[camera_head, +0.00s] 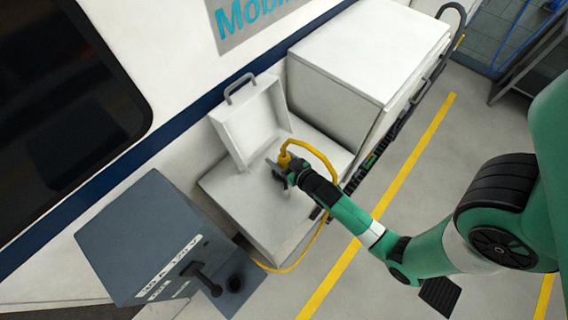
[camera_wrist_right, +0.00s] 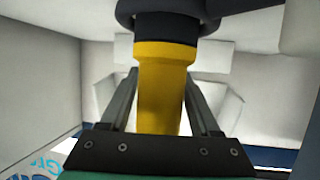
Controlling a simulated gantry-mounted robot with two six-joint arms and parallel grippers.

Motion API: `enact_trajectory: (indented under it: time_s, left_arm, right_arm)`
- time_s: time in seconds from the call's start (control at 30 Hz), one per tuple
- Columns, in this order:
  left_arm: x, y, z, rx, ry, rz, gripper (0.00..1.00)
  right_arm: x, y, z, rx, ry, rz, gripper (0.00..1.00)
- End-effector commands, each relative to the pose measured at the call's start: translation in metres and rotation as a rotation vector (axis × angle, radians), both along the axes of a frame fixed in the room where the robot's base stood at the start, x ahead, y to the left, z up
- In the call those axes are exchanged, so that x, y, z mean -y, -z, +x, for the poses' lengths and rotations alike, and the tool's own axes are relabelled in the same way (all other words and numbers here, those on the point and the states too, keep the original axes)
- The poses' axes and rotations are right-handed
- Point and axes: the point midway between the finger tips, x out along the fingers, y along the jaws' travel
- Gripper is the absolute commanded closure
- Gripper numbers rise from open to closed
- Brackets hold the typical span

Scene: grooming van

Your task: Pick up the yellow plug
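The yellow plug (camera_head: 284,158) is at the open white box on the van's side in the head view, with a yellow cable curving off it. In the right wrist view the plug (camera_wrist_right: 163,85) stands between the fingers, with a dark collar at its upper end. My right gripper (camera_head: 282,171) is at the plug, and its fingertips (camera_wrist_right: 162,78) lie against both sides of the plug's yellow body. It looks shut on it. The gripper's base hides the plug's lower end in the wrist view. My left gripper is not in view.
A white box with its lid (camera_head: 252,122) raised stands around the plug. A grey box (camera_head: 150,238) with a black handle is at lower left, and a large white cabinet (camera_head: 350,60) is at upper right. The yellow cable (camera_head: 290,269) loops below. Yellow-lined floor (camera_head: 375,215) lies at right.

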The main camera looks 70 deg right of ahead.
Motion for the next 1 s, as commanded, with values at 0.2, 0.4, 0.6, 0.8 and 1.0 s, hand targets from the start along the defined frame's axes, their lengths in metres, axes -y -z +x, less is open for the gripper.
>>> enact_trajectory:
  time_s: [0.2,0.4,0.6,0.8,1.0]
  left_arm:
    - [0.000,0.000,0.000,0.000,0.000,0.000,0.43]
    - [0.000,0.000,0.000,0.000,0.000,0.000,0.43]
    - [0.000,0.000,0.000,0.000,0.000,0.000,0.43]
    - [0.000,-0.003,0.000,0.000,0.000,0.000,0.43]
    - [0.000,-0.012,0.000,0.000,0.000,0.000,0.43]
  right_arm:
    - [0.000,0.000,0.000,0.000,0.000,0.000,0.78]
    - [0.000,0.000,0.000,0.000,0.000,0.000,1.00]
    - [0.000,-0.001,0.000,0.002,0.000,-0.001,1.00]
    - [0.000,-0.008,0.000,0.003,0.000,-0.001,1.00]
    - [0.000,-0.038,0.000,0.006,0.000,-0.002,1.00]
